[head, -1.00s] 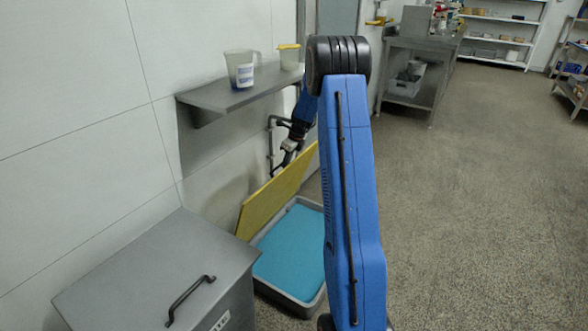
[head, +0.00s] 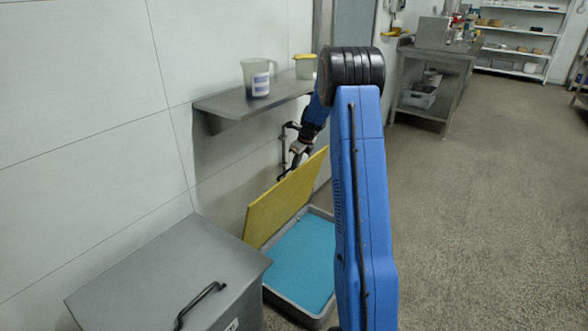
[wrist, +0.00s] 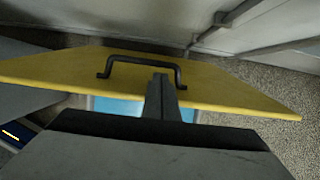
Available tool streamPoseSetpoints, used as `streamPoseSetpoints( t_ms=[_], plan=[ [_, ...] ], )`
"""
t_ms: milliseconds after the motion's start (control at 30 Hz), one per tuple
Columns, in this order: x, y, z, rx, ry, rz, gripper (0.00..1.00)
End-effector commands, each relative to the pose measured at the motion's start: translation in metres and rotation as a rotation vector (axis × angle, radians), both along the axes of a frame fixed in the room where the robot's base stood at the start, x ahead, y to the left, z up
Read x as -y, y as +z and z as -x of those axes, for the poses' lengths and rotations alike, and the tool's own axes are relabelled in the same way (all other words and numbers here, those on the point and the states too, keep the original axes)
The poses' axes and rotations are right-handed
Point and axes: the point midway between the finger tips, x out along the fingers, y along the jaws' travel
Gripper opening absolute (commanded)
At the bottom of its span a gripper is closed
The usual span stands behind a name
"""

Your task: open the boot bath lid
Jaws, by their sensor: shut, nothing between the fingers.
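The boot bath lid (head: 282,198) is a flat yellow panel. In the head view it stands raised and tilted along the wall side of the grey boot bath tray (head: 310,312). Blue surface (head: 302,260) shows inside the tray. In the wrist view the lid (wrist: 225,85) crosses the picture, with a black bar handle (wrist: 140,60) on it. My gripper (wrist: 163,82) is shut and empty, its tips just beside the handle's right part and over the lid's edge. Whether it touches the lid I cannot tell. In the head view my arm hides part of the tray.
A grey metal bin with a black handle (head: 160,270) stands in front of the bath. A wall shelf (head: 250,105) above holds a jug (head: 257,78) and a yellow-lidded tub (head: 305,66). Floor at right is clear.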

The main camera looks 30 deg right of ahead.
Motion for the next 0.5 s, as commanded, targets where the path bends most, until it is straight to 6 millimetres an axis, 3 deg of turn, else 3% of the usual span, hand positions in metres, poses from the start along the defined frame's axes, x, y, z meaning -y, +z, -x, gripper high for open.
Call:
streamPoseSetpoints(
  t_ms=[167, 500],
  plan=[
    [0.005, 0.034, 0.01, 0.004, -0.001, 0.002, 0.0],
    [0.031, 0.03, 0.076, 0.0, -0.003, 0.0, 0.0]
  ],
)
